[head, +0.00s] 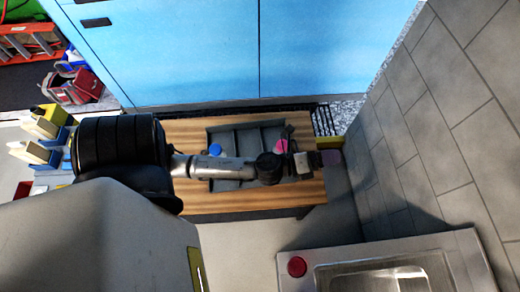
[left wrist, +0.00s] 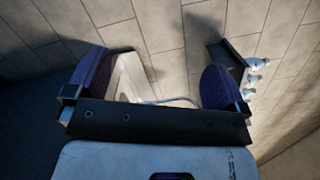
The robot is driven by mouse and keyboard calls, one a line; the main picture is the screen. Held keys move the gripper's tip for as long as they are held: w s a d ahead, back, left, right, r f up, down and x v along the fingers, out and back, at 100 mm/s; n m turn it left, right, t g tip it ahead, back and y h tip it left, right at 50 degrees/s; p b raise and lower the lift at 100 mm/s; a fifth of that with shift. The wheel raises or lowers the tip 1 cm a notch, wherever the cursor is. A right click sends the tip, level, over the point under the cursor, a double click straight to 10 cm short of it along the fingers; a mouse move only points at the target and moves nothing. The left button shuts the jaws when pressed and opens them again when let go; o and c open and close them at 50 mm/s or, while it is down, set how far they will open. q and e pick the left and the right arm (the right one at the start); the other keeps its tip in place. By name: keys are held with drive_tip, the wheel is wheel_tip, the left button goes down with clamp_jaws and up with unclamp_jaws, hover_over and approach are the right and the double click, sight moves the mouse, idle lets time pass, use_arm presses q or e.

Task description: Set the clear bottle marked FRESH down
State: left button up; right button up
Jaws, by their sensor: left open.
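I cannot make out a clear bottle marked FRESH in either view. My left gripper (head: 328,159) reaches across the wooden table to its right end, near the tiled wall. In the left wrist view its two purple-padded fingers (left wrist: 155,80) stand wide apart. No bottle is held between them; a pale, partly hidden shape shows behind the left finger. A grey divided tray (head: 233,126) lies on the table, partly hidden by my left arm. A blue round top (head: 215,149) and a pink top (head: 280,146) show in it. My right gripper is not in view.
The wooden table (head: 185,131) stands before blue cabinets (head: 190,50). A grey tiled wall (head: 425,120) rises close on the right. A sink (head: 395,280) with a red round thing (head: 297,266) beside it is at lower right. White-and-yellow containers (head: 40,125) stand at left.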

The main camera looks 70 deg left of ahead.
use_arm(q)
drive_tip(key=s+d+f+n+g, duration=0.1)
drive_tip(key=s+f+n+g, duration=0.2)
drive_tip(key=s+n+g, duration=0.2)
drive_tip(key=s+d+f+n+g+y, duration=0.1)
drive_tip(key=s+f+n+g, duration=0.2)
drive_tip(key=s+n+g, duration=0.2)
drive_tip(key=s+d+f+n+g, duration=0.2)
drive_tip(key=s+f+n+g, duration=0.2)
drive_tip(key=s+n, duration=0.6)
drive_tip(key=shift+s+n+g+y, duration=0.25)
drive_tip(key=shift+n+g+y, duration=0.2)
drive_tip(key=shift+n, duration=0.45)
drive_tip(key=shift+r, duration=0.1)
wheel_tip(320, 180, up, 17)
drive_tip(key=p, duration=1.7)
drive_tip(key=shift+r, duration=0.1)
